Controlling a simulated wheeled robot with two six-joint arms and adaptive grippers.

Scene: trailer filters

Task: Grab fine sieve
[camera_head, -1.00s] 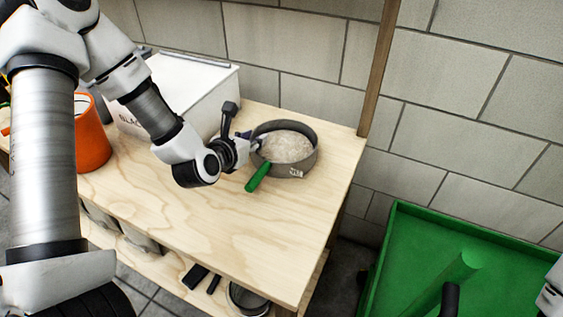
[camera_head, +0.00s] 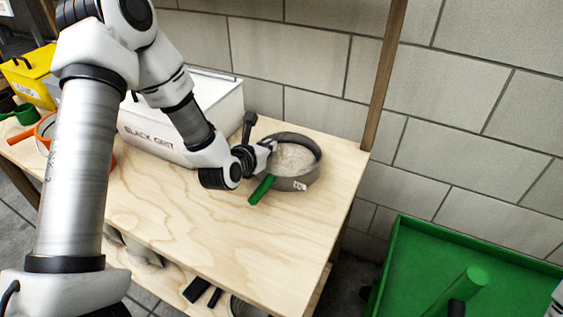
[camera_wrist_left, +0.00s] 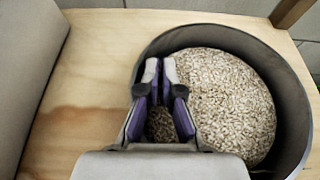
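The sieve is a round grey pan (camera_head: 303,184) with a small label, full of pale grain, at the back right of the wooden table. Its green handle (camera_head: 262,189) points toward the front left. My left gripper (camera_head: 271,147) is at the pan's left rim. In the left wrist view its two purple-padded fingers (camera_wrist_left: 162,70) have their tips close together over the left side of the pan (camera_wrist_left: 289,75), in front of the grain (camera_wrist_left: 230,95). Whether the rim is pinched between them cannot be told.
A white box (camera_head: 150,128) marked "BLACK GRIT" stands left of the pan, with a block wall behind. An orange container (camera_head: 45,129), a yellow box (camera_head: 28,75) and a green cup are at the far left. A green bin (camera_head: 420,265) is at lower right. The table front is clear.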

